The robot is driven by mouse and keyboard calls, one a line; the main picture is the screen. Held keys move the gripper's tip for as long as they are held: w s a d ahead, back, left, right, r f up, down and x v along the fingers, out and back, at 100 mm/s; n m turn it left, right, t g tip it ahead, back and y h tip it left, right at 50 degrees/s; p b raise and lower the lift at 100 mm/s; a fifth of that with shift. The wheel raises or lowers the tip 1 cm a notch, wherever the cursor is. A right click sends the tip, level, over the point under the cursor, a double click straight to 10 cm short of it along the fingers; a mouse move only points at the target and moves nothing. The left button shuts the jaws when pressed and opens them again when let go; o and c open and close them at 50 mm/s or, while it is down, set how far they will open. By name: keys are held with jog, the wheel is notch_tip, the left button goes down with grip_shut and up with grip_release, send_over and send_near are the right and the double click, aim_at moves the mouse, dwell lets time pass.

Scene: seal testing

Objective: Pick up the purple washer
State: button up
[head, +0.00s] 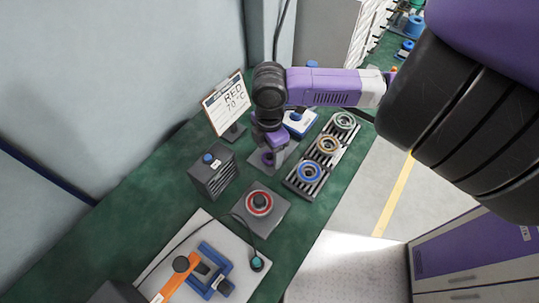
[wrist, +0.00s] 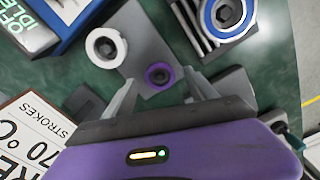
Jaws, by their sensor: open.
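The purple washer (wrist: 158,75) lies on a grey plate (wrist: 146,22) in the wrist view. It is a small purple ring around a dark centre. My gripper (wrist: 162,84) is open, with one finger on each side of the washer in the picture and nothing held. I cannot tell how high the fingertips are above the plate. In the head view my gripper (head: 274,142) is over the grey plate, and my arm hides much of the washer there.
A white ring (wrist: 106,47) stands left of the washer. A slotted rack (head: 303,189) with blue, tan and green rings is to the right. A sign (head: 226,102), a dark box (head: 213,174) and a red-ringed block (head: 260,203) stand around the plate.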

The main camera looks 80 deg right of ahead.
jog(key=shift+f, duration=0.4)
jog(key=shift+f, duration=0.25)
dwell(0.4)
grip_shut()
jog(key=shift+r, duration=0.1)
